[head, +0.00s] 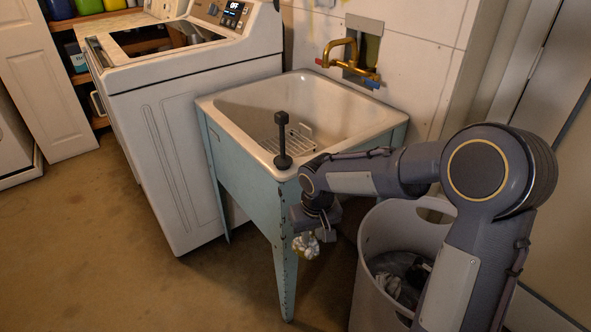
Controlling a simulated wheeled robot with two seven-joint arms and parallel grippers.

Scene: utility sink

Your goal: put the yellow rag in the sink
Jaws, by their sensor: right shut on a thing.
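The white utility sink (238,110) has pale blue-green sides and legs and stands in the middle of the head view. My right arm reaches in from the right, in front of the sink's near right corner. My right gripper (309,233) points down, below the rim and outside the basin. It is shut on a small crumpled pale yellow and white cloth, the yellow rag (305,247), which hangs beneath it. The fingertips are small and partly hidden. My left gripper is out of view.
A dark upright plunger-like object (282,140) stands on the sink's front rim. A wire rack (297,138) lies in the basin. A brass faucet (345,62) is above. A washing machine (185,135) stands left, and a laundry bin (372,300) with cloths stands right.

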